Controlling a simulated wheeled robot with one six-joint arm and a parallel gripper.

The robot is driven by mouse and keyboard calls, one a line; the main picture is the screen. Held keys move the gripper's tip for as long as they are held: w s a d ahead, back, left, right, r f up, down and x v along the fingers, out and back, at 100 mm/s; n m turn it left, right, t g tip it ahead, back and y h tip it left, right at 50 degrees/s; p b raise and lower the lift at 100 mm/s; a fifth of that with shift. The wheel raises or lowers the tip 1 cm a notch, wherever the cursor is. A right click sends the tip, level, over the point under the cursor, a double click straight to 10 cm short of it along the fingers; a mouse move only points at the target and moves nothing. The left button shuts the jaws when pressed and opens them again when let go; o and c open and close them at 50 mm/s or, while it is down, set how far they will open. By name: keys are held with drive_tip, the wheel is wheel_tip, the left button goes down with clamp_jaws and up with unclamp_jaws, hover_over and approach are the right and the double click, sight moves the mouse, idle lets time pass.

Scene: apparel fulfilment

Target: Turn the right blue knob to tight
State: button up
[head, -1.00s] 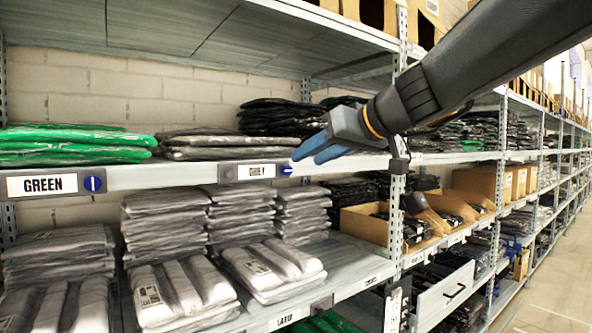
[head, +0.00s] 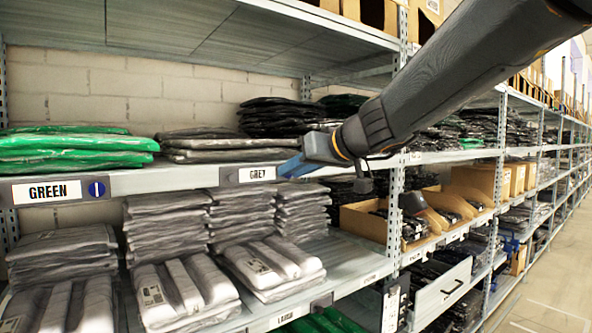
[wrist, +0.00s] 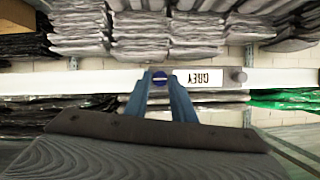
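The right blue knob (wrist: 159,78) is a small round dial with a white line that runs level in the wrist view. It sits on the shelf rail beside the GREY label (wrist: 199,78), which reads upside down there. My gripper (wrist: 160,76) is open, with its two blue fingers on either side of the knob; I cannot tell whether they touch it. In the head view my gripper (head: 284,170) is at the rail, just right of the GREY label (head: 257,174), and its fingers hide the knob.
Another blue knob (head: 97,188), its white line upright, is beside the GREEN label (head: 46,191) at left. Green bagged garments (head: 75,150) and dark ones (head: 205,146) lie above the rail, grey stacks (head: 165,235) below. A rack upright (head: 396,205) stands at right.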

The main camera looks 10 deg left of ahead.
clamp_jaws()
drive_tip(key=shift+f+b, duration=0.1)
drive_tip(key=shift+b, duration=0.25)
drive_tip(key=b, duration=0.2)
drive_tip(key=m+y+b, duration=0.1)
drive_tip(key=b, duration=0.1)
drive_tip(key=m+g+b, duration=0.1)
drive_tip(key=shift+w+d+f+b, duration=0.15)
drive_tip(key=shift+w+f+b, duration=0.15)
drive_tip(key=shift+b, duration=0.1)
drive_tip(key=m+y+b, duration=0.1)
drive_tip(key=b, duration=0.1)
drive_tip(key=m+g+b, duration=0.1)
drive_tip(key=b, duration=0.2)
drive_tip(key=shift+d+f+m+y+b, duration=0.1)
drive_tip(key=shift+f+m+y+b, duration=0.05)
drive_tip(key=shift+m+y+b, duration=0.25)
drive_tip(key=m+y+b, duration=0.1)
drive_tip(key=m+b, duration=0.1)
drive_tip(key=b, duration=0.1)
drive_tip(key=m+y+b, duration=0.1)
drive_tip(key=m+b, duration=0.1)
drive_tip(key=b, duration=0.2)
drive_tip(key=shift+w+f+g, duration=0.1)
drive_tip(key=shift+f+g, duration=0.1)
drive_tip(key=shift+g, duration=0.2)
drive_tip(key=m+y+b, duration=0.2)
drive_tip(key=m+b, duration=0.3)
drive_tip(key=b, duration=0.1)
